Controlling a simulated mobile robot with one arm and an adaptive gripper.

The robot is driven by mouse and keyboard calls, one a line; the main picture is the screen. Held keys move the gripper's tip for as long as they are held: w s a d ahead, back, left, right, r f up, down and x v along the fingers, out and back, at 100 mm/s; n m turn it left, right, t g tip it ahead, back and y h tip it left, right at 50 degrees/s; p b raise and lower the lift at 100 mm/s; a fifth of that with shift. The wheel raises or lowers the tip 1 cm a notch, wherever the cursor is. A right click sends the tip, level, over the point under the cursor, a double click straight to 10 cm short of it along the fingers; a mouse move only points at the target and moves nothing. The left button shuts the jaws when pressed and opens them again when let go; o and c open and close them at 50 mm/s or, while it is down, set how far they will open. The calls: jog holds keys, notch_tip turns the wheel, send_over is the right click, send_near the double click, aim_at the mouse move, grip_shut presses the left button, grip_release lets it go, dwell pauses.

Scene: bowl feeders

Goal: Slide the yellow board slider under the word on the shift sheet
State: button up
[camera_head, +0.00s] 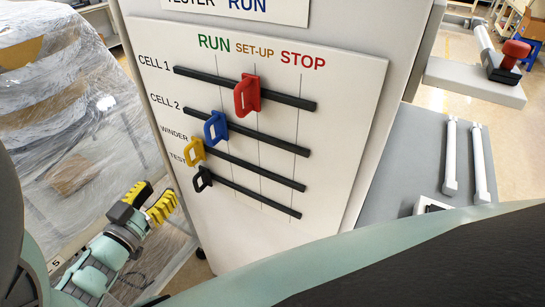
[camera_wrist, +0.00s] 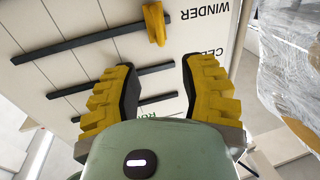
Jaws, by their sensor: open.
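The white board (camera_head: 330,130) has columns RUN, SET-UP and STOP and several black rails. The yellow slider (camera_head: 195,152) sits at the left end of the WINDER rail, near the RUN side. It also shows at the top of the wrist view (camera_wrist: 154,22). Of the sheet above the board (camera_head: 285,13), only its lowest line shows, with "RUN" in blue; the rest is cut off. My gripper (camera_head: 155,196) is open and empty, left of the board and below the yellow slider. In the wrist view my gripper (camera_wrist: 157,66) has its fingers apart, with the slider beyond them.
A red slider (camera_head: 247,95) is near the SET-UP line on CELL 1. A blue slider (camera_head: 215,129) is near RUN on CELL 2. A black slider (camera_head: 203,179) is at the left end of TEST, just below yellow. A wrapped pallet load (camera_head: 60,110) stands left.

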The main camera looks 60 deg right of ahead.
aim_at(187, 158)
jog(key=p+x, duration=0.2)
jog(key=x, duration=0.8)
jog(key=shift+s+d+r, duration=0.1)
jog(key=shift+s, duration=0.05)
jog(key=shift+p+x, duration=0.35)
jog(key=shift+x, duration=0.75)
jog(key=shift+f, duration=0.2)
grip_shut()
